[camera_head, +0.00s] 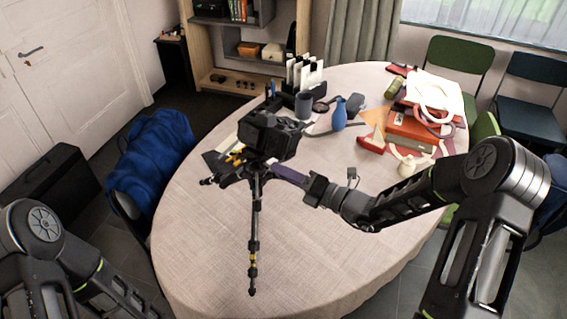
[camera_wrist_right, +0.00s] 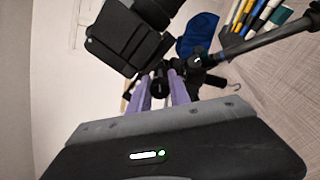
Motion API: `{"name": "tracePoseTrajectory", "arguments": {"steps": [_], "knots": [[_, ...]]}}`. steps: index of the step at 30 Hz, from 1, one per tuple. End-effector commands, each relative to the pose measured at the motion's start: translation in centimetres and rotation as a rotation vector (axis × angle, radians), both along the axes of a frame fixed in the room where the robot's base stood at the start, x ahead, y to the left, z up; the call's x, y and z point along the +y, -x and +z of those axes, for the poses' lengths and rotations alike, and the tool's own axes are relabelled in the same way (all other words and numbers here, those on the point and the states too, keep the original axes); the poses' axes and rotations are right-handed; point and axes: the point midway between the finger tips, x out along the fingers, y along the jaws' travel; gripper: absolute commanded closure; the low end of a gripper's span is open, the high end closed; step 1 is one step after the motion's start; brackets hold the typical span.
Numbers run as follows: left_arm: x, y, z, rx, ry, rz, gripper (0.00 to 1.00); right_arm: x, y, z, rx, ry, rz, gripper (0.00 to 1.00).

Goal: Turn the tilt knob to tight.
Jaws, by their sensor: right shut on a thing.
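A black camera (camera_head: 268,135) sits on a black tripod (camera_head: 255,225) that stands on the table. My right gripper (camera_head: 273,169) reaches in from the right, its purple fingers at the tripod head just below the camera. In the right wrist view the fingers (camera_wrist_right: 160,80) close around a small dark part under the camera (camera_wrist_right: 122,38), which appears to be the tilt knob (camera_wrist_right: 160,68). The fingers partly hide it, and no marking on it is readable. My left arm shows at the lower left; its gripper is outside the picture.
Chairs surround the table.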

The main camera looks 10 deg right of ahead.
Motion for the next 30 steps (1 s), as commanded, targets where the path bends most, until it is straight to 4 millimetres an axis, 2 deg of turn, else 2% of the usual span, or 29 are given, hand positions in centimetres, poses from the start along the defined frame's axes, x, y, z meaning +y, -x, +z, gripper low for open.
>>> {"name": "tracePoseTrajectory", "arguments": {"steps": [1, 9, 18, 30], "knots": [[0.1, 0.0, 1.0, 0.003, -0.002, 0.000, 0.59, -0.1, 0.0, 0.4, 0.030, -0.032, -0.001, 1.00], [0.3, 0.0, 2.5, 0.010, -0.006, 0.001, 0.59, 0.0, 0.0, 0.2, 0.161, -0.177, -0.001, 1.00], [0.4, 0.1, 3.1, 0.014, -0.008, 0.000, 0.59, -0.1, 0.0, 0.0, 0.226, -0.247, -0.001, 1.00], [0.5, 0.1, 3.1, 0.015, -0.009, 0.000, 0.59, -0.1, 0.0, -0.1, 0.233, -0.254, -0.001, 1.00]]}}
